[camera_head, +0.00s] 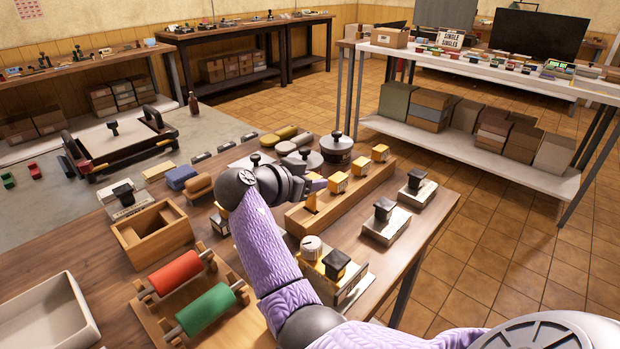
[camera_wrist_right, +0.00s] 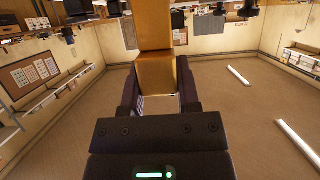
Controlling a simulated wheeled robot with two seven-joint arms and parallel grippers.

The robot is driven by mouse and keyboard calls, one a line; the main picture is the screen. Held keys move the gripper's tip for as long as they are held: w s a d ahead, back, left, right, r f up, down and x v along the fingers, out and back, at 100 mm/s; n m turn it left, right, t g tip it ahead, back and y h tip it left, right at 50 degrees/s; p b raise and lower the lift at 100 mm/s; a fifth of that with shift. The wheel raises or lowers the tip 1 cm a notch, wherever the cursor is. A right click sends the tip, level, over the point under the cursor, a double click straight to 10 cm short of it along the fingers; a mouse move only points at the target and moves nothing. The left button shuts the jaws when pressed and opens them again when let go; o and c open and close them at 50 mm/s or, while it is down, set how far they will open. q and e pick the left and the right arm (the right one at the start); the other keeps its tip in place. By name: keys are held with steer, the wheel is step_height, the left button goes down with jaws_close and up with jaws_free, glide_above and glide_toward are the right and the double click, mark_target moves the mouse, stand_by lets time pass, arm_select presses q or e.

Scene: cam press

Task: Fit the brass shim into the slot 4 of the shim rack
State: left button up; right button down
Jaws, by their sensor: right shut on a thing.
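The shim rack (camera_head: 352,205) is a long, light wooden block on the table, right of centre in the head view. Several orange-yellow pieces (camera_head: 379,152) stand along it. My right gripper (camera_head: 316,186) is at the near-left part of the rack, seen from the side, and its arm hides some of what lies behind. In the right wrist view the brass shim (camera_wrist_right: 158,75) is a flat golden piece between the two fingers, and the gripper is shut on it. I cannot tell the slot numbers or whether the shim touches the rack. My left gripper is not in view.
Stampers with black knobs (camera_head: 387,220) stand right of the rack. A white-knobbed device (camera_head: 312,248) stands in front. Round lidded pots (camera_head: 337,146) stand behind. Left are an open wooden box (camera_head: 150,235), red and green rollers (camera_head: 205,310) and a white tray (camera_head: 45,315).

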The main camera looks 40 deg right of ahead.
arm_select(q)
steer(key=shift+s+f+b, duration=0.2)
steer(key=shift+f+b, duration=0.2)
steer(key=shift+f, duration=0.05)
arm_select(e)
steer(key=shift+f, duration=0.6)
